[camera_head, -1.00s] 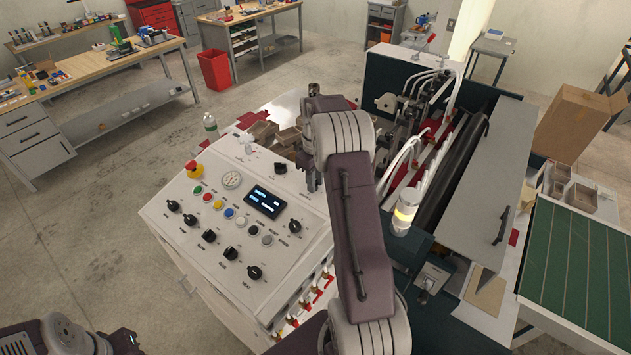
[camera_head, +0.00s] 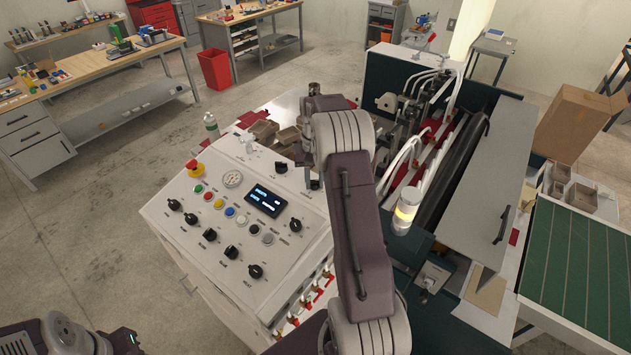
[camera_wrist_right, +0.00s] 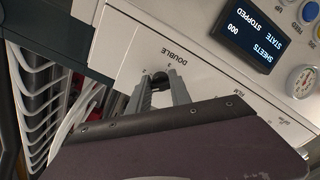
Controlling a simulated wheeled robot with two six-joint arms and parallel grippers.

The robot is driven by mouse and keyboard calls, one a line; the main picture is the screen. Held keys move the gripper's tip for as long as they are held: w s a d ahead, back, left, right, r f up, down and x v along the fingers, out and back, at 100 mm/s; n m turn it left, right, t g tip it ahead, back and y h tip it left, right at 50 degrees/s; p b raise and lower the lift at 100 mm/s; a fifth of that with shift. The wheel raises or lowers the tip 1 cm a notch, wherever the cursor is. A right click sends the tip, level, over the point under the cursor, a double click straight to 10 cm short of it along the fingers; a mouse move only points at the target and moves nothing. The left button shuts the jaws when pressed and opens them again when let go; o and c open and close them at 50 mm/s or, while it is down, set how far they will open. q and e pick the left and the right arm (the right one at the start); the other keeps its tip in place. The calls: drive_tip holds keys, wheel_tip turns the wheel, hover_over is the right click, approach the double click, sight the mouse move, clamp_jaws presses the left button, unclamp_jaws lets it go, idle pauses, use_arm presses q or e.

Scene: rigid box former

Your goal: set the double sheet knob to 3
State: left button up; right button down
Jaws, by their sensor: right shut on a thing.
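The double sheet knob (camera_wrist_right: 158,80) is a small black knob on the pale control panel, beside the upside-down word DOUBLE in the right wrist view. My right gripper (camera_wrist_right: 160,92) is shut on it, with one grey finger on each side. The fingers hide much of the knob, and I cannot read where its pointer stands. In the head view my right gripper (camera_head: 312,178) is low over the panel's upper right edge, partly hidden by my own arm. My left gripper is out of view; only part of my left arm shows at the bottom left.
The panel has a lit display (camera_head: 265,201) reading STOPPED in the wrist view, a red emergency button (camera_head: 195,169), coloured buttons and several other black knobs (camera_head: 254,271). A bottle (camera_head: 211,125) and brown boxes (camera_head: 264,131) stand behind. White hoses (camera_head: 402,160) run right of my arm.

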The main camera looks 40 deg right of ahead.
drive_tip(key=m, duration=0.7)
drive_tip(key=shift+w, duration=0.2)
drive_tip(key=m, duration=0.6)
drive_tip(key=shift+w+m, duration=0.1)
drive_tip(key=shift+m, duration=0.3)
drive_tip(key=m, duration=0.3)
drive_tip(key=shift+m, duration=0.3)
drive_tip(key=m, duration=0.3)
drive_tip(key=shift+f+m, duration=0.1)
drive_tip(key=shift+m, duration=0.2)
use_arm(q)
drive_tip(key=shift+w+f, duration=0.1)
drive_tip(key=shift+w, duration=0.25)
use_arm(e)
drive_tip(key=m, duration=0.5)
drive_tip(key=shift+f, duration=0.2)
drive_tip(key=shift+m, duration=0.4)
drive_tip(key=c, duration=1.3)
unclamp_jaws()
drive_tip(key=shift+c, duration=0.2)
drive_tip(key=shift+o, duration=0.9)
drive_tip(key=shift+s+d, duration=0.1)
drive_tip(key=shift+s, duration=0.1)
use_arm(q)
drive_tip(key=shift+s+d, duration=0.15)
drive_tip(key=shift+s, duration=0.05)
use_arm(e)
drive_tip(key=shift+d+r, duration=0.1)
